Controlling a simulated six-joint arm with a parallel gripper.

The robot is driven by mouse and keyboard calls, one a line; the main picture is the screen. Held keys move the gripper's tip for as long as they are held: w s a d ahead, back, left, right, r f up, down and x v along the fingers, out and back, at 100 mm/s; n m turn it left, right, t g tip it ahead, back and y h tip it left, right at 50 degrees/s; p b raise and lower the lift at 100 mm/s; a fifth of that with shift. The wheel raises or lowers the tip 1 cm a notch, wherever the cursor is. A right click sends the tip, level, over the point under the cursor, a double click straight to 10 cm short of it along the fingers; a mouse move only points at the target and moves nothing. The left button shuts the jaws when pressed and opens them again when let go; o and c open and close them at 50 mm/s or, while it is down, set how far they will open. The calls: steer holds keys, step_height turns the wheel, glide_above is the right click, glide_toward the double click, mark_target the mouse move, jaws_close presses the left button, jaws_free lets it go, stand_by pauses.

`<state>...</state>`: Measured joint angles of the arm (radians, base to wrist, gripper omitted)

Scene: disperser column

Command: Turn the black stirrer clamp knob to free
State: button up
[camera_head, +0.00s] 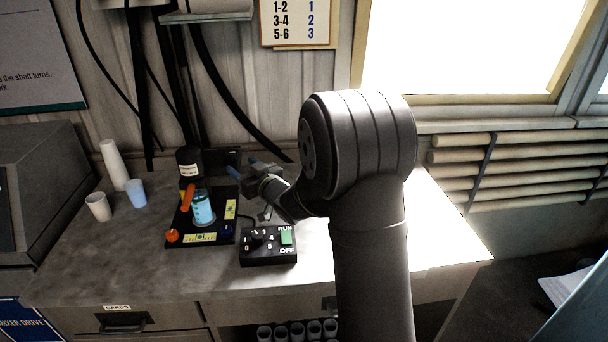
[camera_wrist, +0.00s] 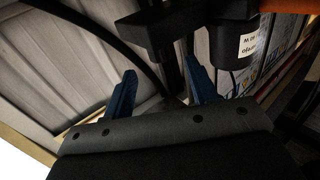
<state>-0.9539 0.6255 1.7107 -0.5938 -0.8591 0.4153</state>
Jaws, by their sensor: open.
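The disperser stands on the bench in the head view, with a black motor head (camera_head: 189,160), an orange handle (camera_head: 187,197) and a beaker of cyan liquid (camera_head: 203,208) on a black base plate (camera_head: 182,225). My gripper (camera_head: 234,166) is open just right of the motor head. In the wrist view, my gripper (camera_wrist: 160,66) shows two blue fingers spread apart. A black block-like part (camera_wrist: 158,30), perhaps the clamp or its knob, is beyond the fingertips, beside the labelled black motor head (camera_wrist: 234,42). I cannot tell whether the fingers touch it. The knob is not clear in the head view.
An orange knob (camera_head: 172,236) is on the base plate's front corner. Paper cups (camera_head: 98,206) stand at left. Black cables hang down the wall behind.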

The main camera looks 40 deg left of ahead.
steer(key=s+d, duration=0.1)
steer(key=d, duration=0.9)
steer(key=w+a+f+m+t+h, duration=0.1)
steer(key=w+a+f+h, duration=0.1)
steer(key=w, duration=0.6)
steer(key=w+a+f+m+t+h, duration=0.1)
steer(key=w+a+f+m+h, duration=0.1)
steer(key=w+f+h, duration=0.2)
steer(key=w+a+f+m+t+h, duration=0.2)
steer(key=w+f+h, duration=0.2)
steer(key=w, duration=0.7)
steer(key=shift+w+a+f, duration=0.1)
steer(key=shift+w+f, duration=0.2)
steer(key=shift+f, duration=0.4)
steer(key=shift+w+a+f+g, duration=0.2)
steer(key=shift+a+f+g, duration=0.6)
steer(key=shift+f, duration=0.1)
steer(key=shift+d, duration=0.1)
